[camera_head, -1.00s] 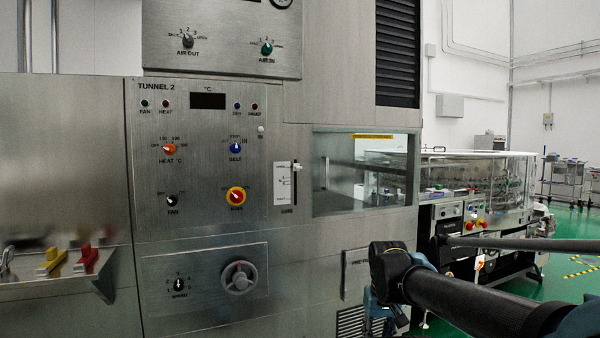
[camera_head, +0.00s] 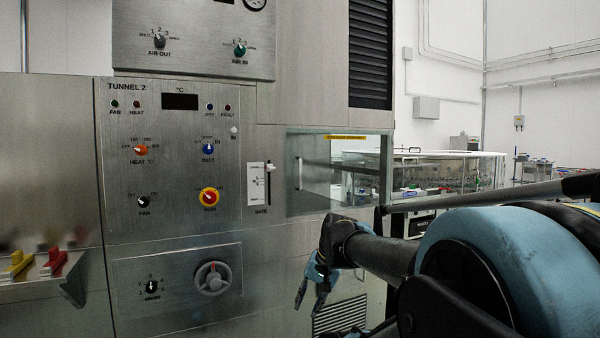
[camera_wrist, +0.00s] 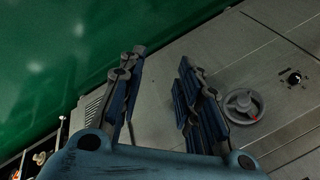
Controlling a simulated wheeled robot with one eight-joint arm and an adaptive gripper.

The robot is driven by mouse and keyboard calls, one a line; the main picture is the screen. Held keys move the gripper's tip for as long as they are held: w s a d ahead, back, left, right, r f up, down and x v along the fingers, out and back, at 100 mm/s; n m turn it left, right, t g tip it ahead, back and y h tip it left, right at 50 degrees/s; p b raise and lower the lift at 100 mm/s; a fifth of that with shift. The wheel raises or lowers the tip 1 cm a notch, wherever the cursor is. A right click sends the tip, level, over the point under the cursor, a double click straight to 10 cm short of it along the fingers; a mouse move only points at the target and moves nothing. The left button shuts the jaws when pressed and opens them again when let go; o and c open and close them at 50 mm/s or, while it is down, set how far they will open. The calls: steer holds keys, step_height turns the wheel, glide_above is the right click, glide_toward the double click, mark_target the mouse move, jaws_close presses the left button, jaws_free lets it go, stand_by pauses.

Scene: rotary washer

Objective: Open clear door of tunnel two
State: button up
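The clear door (camera_head: 308,172) of tunnel two is a see-through panel with a yellow label along its top edge, right of the Tunnel 2 control panel (camera_head: 172,160). It looks closed. A slim vertical handle (camera_head: 300,173) shows near its left side. My gripper (camera_head: 310,292) is below the door, in front of the steel cabinet, pointing down and touching nothing that I can see. In the wrist view my gripper (camera_wrist: 155,92) has its two blue fingers spread apart with nothing between them. The door is not clearly visible in the wrist view.
A grey handwheel (camera_head: 212,278) sits on the lower panel and shows in the wrist view (camera_wrist: 243,105). A gate slider (camera_head: 259,184) stands left of the door. Red and yellow levers (camera_head: 54,262) are at far left. Green floor (camera_wrist: 70,60) is clear.

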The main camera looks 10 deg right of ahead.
steer(key=w+d+r+m+t+y, duration=0.3)
steer(key=w+r+m+t+y, duration=0.4)
steer(key=w+r+m, duration=1.4)
steer(key=w+d+r+m+t+h, duration=0.1)
steer(key=w+d+r+m+t, duration=0.4)
steer(key=w+d+r, duration=0.65)
glide_above(301, 185)
steer(key=shift+w+r, duration=0.1)
steer(key=shift+w, duration=0.35)
